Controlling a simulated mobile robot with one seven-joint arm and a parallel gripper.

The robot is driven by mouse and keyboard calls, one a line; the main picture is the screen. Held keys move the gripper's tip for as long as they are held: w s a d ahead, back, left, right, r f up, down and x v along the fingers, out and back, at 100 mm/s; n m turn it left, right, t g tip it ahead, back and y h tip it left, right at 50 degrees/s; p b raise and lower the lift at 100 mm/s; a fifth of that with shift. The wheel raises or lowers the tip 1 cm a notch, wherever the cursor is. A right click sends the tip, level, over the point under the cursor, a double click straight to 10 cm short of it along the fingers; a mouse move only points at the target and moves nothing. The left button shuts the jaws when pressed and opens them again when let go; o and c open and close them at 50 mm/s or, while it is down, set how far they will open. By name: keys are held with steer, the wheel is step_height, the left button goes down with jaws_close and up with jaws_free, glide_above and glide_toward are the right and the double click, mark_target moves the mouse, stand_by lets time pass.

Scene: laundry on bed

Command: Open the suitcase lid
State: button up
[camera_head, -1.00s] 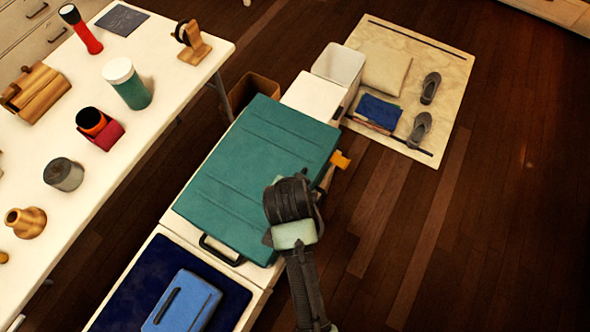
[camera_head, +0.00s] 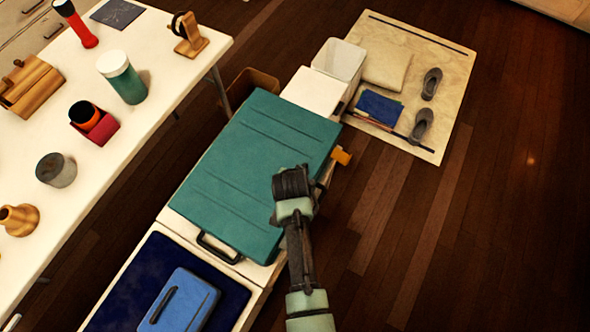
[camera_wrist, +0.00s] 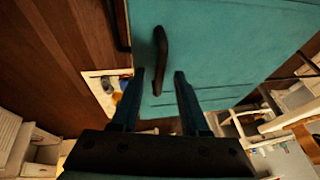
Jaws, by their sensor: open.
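The teal suitcase (camera_head: 255,165) lies flat with its lid shut on a white surface. A dark handle (camera_head: 218,249) shows at its near-left end in the head view. My gripper (camera_wrist: 159,76) is open and empty. In the head view the end of my arm is over the suitcase's right edge, and its fingertips are hidden. In the wrist view the teal suitcase (camera_wrist: 225,40) fills the upper right. A dark curved bar on it, like a handle (camera_wrist: 161,50), lies ahead of and between my two fingers. I cannot tell whether they touch it.
An orange piece (camera_head: 342,156) sticks out at the suitcase's right side. A blue case (camera_head: 180,302) on a dark blue pad lies in front. A white table (camera_head: 150,105) with several objects stands left. A mat (camera_head: 440,70) with shoes lies behind right. Floor at right is clear.

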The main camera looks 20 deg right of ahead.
jaws_close()
stand_by(1.4)
